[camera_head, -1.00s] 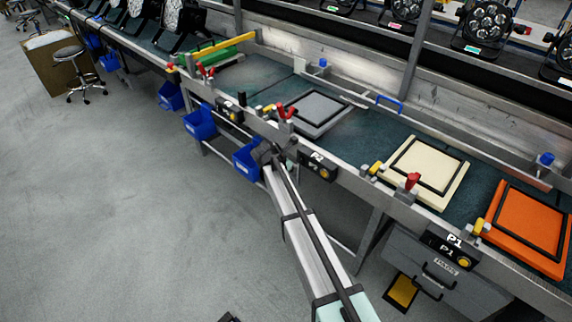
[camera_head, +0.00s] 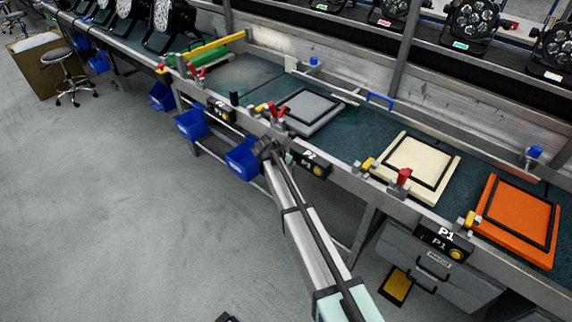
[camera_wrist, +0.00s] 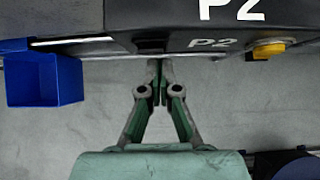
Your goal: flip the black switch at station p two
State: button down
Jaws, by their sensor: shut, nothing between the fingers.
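The P2 station box (camera_head: 309,164) is a black unit on the bench's front rail. In the wrist view the box (camera_wrist: 215,38) spans the top, with its P2 label and a yellow button (camera_wrist: 268,50) at right. A small dark piece on its lower edge (camera_wrist: 150,46) may be the black switch; its lever position cannot be told. My gripper (camera_wrist: 157,72) is shut and empty, its tips just below that dark piece; contact cannot be told. In the head view my wrist (camera_head: 264,148) is just left of the P2 box, and the fingertips are not clear.
Blue bins (camera_head: 243,158) hang below the rail; one is left of my gripper in the wrist view (camera_wrist: 42,80). Red clamps (camera_head: 404,177) stand along the rail. The P1 box (camera_head: 443,242) is farther right. Grey, cream and orange panels lie on the bench. The floor in front is open.

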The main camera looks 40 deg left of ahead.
jog(key=shift+w+r, duration=0.1)
jog(key=shift+r, duration=0.05)
jog(key=shift+r+p, duration=0.65)
jog(key=shift+r, duration=0.05)
jog(key=s+r+b, duration=0.1)
jog(key=s+r, duration=0.4)
jog(key=s, duration=0.7)
jog(key=shift+a+r, duration=0.25)
jog(key=shift+r, duration=0.05)
